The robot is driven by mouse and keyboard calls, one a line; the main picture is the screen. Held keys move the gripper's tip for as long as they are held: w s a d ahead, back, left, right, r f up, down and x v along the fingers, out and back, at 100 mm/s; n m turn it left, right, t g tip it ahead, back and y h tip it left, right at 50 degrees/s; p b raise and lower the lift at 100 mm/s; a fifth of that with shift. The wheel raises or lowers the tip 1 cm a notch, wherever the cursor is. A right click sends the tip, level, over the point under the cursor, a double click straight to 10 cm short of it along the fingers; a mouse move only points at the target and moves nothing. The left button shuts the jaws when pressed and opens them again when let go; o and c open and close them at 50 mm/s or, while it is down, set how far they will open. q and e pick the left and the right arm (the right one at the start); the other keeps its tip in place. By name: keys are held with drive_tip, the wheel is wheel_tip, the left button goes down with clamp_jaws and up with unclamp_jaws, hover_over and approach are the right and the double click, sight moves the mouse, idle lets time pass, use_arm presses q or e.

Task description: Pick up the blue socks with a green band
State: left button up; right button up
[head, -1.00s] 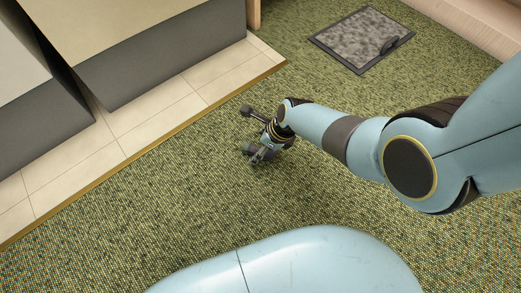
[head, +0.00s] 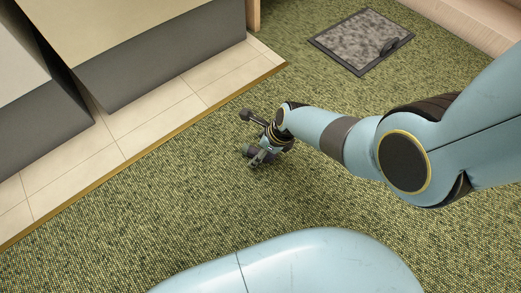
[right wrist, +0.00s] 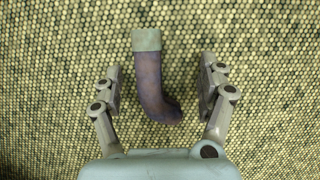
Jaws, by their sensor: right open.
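The sock (right wrist: 155,85) lies on the carpet in the right wrist view. It looks dark purple-blue with a grey-green band at its upper end, and its toe bends to the right. My right gripper (right wrist: 160,88) is open, with one finger on each side of the sock and a gap to both. In the head view my right gripper (head: 256,155) is low over the carpet, and it hides most of the sock; a small grey-green bit (head: 245,149) shows beside the fingers. My left gripper is not in view.
A pale tiled strip (head: 150,125) with a wooden edge runs along the left, below grey-fronted cabinets (head: 160,60). A grey mat with a dark frame (head: 360,40) lies at the back right, with a dark object (head: 391,46) on it. The green carpet (head: 150,210) is clear around the gripper.

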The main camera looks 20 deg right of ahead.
drive_tip(key=shift+c, duration=0.4)
drive_tip(key=c, duration=1.2)
drive_tip(key=shift+r, duration=0.1)
